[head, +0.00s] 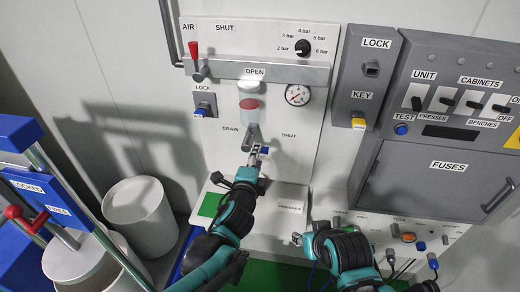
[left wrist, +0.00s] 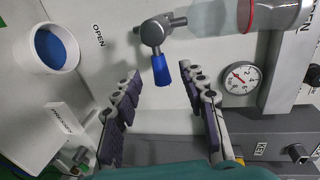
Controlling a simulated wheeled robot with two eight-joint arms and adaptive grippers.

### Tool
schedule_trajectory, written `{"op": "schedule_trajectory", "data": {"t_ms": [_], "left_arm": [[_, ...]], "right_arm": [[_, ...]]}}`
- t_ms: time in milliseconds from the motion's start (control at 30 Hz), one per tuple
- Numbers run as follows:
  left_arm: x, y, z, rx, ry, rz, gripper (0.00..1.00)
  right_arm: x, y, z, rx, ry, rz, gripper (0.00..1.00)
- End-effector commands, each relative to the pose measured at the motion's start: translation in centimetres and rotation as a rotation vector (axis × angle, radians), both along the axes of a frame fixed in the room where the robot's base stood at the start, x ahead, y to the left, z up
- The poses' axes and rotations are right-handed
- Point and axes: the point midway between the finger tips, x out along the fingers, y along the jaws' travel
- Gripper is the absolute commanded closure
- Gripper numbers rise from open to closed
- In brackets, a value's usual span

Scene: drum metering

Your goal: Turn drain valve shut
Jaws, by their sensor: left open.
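The drain valve (head: 250,133) is below the glass bowl on the white panel, between the DRAIN and SHUT labels. In the left wrist view its grey hub and blue-tipped lever (left wrist: 160,66) show, the lever pointing down the picture. My left gripper (head: 258,152) is just below the valve. In the left wrist view its fingers (left wrist: 160,82) are spread either side of the lever's blue tip, with gaps on both sides and nothing held. My right gripper (head: 298,239) is low, near the lower panel, away from the valve; its jaws are too small to read.
A pressure gauge (head: 298,95) is right of the bowl (head: 249,100). A grey bar (head: 255,72) crosses above. In the left wrist view a white cup with blue inside (left wrist: 48,48) stands left of the valve. A white bin (head: 140,215) stands at lower left.

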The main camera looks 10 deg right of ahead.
Motion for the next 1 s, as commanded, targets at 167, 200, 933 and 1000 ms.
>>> {"op": "schedule_trajectory", "data": {"t_ms": [167,200,933,1000], "left_arm": [[-2.1,0.7,0.4,0.0,0.0,0.0,0.58],[-2.3,0.8,0.5,0.0,0.0,0.0,0.58],[-2.9,4.4,0.4,-0.088,0.076,0.093,0.58],[-3.5,8.2,-0.1,-0.195,0.162,0.2,0.58]], "right_arm": [[0.0,0.0,0.0,0.0,0.0,0.0,0.6],[0.0,0.0,0.0,0.0,0.0,0.0,0.6],[0.0,0.0,0.0,0.0,0.0,0.0,0.6],[0.0,0.0,0.0,0.0,0.0,0.0,0.6]]}}
